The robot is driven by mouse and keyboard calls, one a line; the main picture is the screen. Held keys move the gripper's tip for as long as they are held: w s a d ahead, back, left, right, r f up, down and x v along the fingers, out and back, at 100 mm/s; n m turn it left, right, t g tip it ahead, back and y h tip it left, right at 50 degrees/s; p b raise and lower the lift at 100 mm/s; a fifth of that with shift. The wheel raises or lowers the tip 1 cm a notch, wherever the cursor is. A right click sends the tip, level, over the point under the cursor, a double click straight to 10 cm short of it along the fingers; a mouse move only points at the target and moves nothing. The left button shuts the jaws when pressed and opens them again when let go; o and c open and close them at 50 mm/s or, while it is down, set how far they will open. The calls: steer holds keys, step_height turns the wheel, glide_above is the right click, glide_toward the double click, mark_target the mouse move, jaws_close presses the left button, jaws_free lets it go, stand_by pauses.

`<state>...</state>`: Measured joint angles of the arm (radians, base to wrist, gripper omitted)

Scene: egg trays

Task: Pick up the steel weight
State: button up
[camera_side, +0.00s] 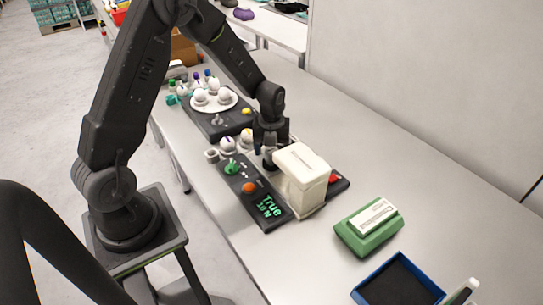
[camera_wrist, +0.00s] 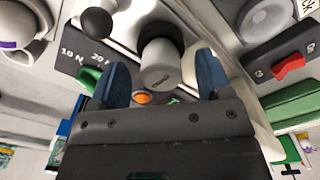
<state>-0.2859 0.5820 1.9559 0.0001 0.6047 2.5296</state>
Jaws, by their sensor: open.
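In the wrist view a pale grey cylinder (camera_wrist: 160,68) with small lettering and a dark end shows between the two blue fingers of my gripper (camera_wrist: 161,80). It looks like the steel weight, but I cannot be sure. The fingers are apart, with visible gaps on both sides of the cylinder. In the side view my gripper (camera_side: 268,155) points down beside the cream head of a tester (camera_side: 302,168). There the arm and the head hide the space between the fingers.
The tester's dark panel (camera_side: 280,216) carries a green knob (camera_side: 231,167), an orange button (camera_side: 249,188) and a lit display. Banded eggs (camera_side: 228,143) stand close behind. A plate of eggs (camera_side: 214,101) is farther back. A green scale (camera_side: 368,230) and blue tray (camera_side: 398,281) are at front right.

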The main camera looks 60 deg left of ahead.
steer(key=shift+f, duration=0.7)
steer(key=shift+c, duration=0.4)
